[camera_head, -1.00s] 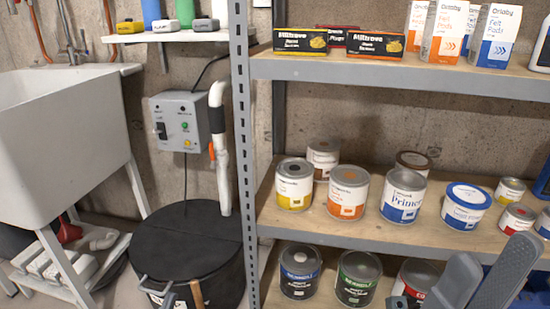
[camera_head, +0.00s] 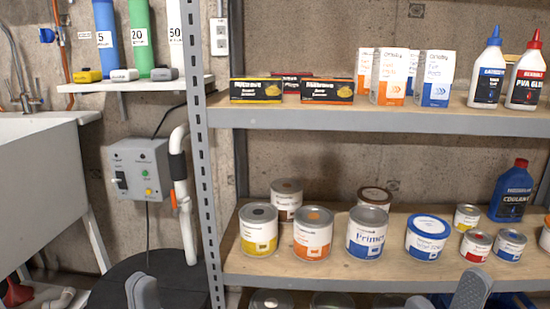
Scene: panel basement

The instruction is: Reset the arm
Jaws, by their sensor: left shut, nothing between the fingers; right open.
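My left gripper (camera_head: 142,292) shows at the bottom left edge, in front of the black round lid. Only its grey fingertips are in view, shut and empty. My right gripper (camera_head: 446,294) shows at the bottom right, in front of the shelf's lower part. Its grey fingers are apart with nothing between them. The rest of both arms is below the picture.
A metal rack has an upper shelf (camera_head: 375,115) with boxes and glue bottles, and a middle shelf (camera_head: 330,265) with several paint cans and a blue coolant bottle (camera_head: 511,195). A control box (camera_head: 141,170) hangs left, beside a white sink (camera_head: 40,195).

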